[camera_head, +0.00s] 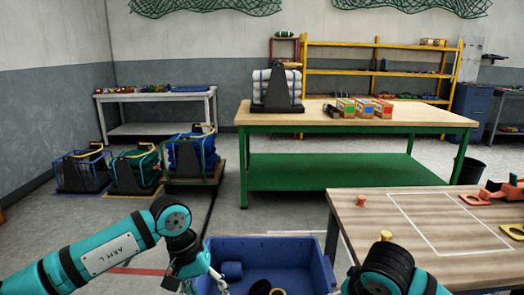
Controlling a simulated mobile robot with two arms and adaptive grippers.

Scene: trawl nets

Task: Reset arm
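My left arm (100,250) comes in from the lower left, bent at a teal and dark joint. Its gripper (208,280) points down at the bottom edge, beside the left wall of a blue bin (325,268). The fingers are small and partly cut off, so I cannot tell whether they are open or shut. My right arm (390,272) shows only as a dark and teal section at the bottom, right of the bin. Its gripper is out of view.
A wooden table (350,240) with a white outline and coral and yellow parts stands at right. A green workbench (320,172) stands behind. Several crates (82,172) stand left. Open floor lies between.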

